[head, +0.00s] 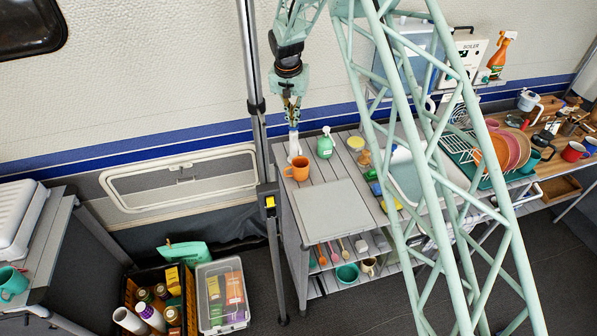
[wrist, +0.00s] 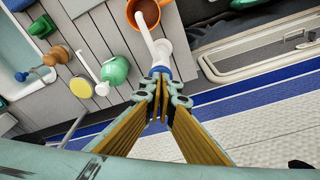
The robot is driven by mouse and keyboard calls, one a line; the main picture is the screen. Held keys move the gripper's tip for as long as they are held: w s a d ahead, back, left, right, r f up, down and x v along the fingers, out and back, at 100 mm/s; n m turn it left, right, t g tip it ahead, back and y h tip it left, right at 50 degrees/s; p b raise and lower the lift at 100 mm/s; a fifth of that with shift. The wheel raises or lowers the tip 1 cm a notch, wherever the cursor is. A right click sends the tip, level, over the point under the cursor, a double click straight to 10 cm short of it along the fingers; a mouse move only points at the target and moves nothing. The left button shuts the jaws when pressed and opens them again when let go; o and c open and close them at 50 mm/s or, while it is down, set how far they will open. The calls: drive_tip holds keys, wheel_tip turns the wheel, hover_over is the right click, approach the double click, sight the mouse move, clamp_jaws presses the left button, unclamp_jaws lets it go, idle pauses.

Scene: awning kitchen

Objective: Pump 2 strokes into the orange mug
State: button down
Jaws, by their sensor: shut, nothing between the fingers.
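The orange mug (head: 298,169) stands on the grey slatted top of the cart, near its back left. A white pump bottle (head: 294,148) stands upright just behind it. In the wrist view the bottle's white spout (wrist: 146,27) reaches over the orange mug (wrist: 138,24). My gripper (head: 293,122) points down directly above the pump's head, fingers shut with nothing between them. In the wrist view the shut fingertips (wrist: 160,78) are at a blue part by the pump top. Whether they touch it, I cannot tell.
A green pump bottle (head: 325,146) stands to the right of the white one, also in the wrist view (wrist: 114,71). A yellow-topped jar (head: 355,143) and a wooden-topped item (head: 364,158) are further right. A bare grey board (head: 331,208) lies in front of the mug.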

drive_tip(key=shift+r+p, duration=0.55)
drive_tip(key=shift+r, duration=1.8)
drive_tip(key=shift+f+b, duration=1.55)
drive_tip(key=shift+f, duration=0.95)
drive_tip(key=shift+r, duration=0.25)
drive_tip(key=shift+r+p, duration=0.7)
drive_tip(key=shift+r, duration=1.6)
drive_tip(key=shift+r+p, duration=0.85)
drive_tip(key=shift+r, duration=2.15)
